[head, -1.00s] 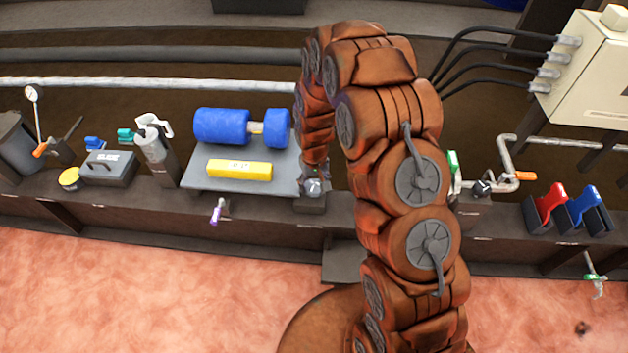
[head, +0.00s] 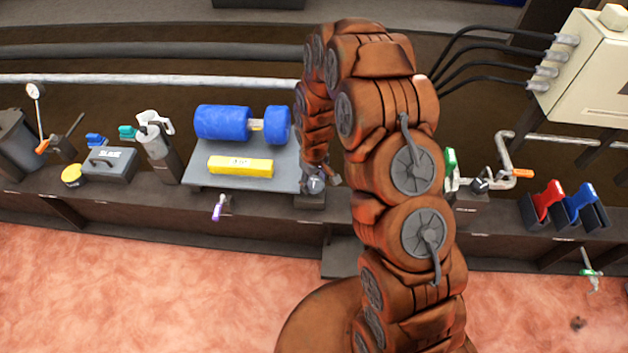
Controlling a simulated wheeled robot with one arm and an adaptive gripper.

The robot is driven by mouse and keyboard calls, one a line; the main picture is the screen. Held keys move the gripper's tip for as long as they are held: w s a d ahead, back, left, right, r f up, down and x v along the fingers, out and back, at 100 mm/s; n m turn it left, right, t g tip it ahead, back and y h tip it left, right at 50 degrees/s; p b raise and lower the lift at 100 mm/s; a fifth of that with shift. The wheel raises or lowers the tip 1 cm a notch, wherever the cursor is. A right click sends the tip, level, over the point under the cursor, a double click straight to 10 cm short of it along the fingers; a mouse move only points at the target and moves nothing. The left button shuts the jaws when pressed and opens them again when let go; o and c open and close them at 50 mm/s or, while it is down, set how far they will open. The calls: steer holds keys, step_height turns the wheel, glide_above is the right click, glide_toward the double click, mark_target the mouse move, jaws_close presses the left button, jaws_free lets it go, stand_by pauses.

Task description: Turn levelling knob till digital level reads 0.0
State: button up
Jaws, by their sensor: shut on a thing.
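The digital level (head: 240,167) is a yellow bar lying on the front of a grey plate (head: 200,174). Its small display faces up, but the digits are too small to read. My gripper (head: 316,183) points down at the plate's front right corner. It is shut on the levelling knob, which is mostly hidden by the fingers, above a dark block (head: 309,201). My orange-brown arm comes up from the bottom right and bends over to that corner.
A blue dumbbell-shaped piece (head: 222,123) lies behind the level. Left stand a grey canister (head: 152,143), a grey case (head: 110,165) and a yellow tin (head: 72,176). Right are an orange-handled pipe (head: 505,160), red (head: 547,199) and blue (head: 580,201) clamp-like pieces and a cream box (head: 590,75).

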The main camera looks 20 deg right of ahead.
mark_target(314, 183)
steer(key=shift+s+f, duration=0.15)
steer(key=shift+s, duration=0.05)
steer(key=o, duration=1.2)
steer(key=shift+w, duration=0.15)
steer(key=shift+c, duration=0.2)
steer(key=shift+r, duration=0.2)
steer(key=shift+w+r, duration=0.1)
steer(key=shift+r, duration=0.3)
step_height(314, 183, up, 11)
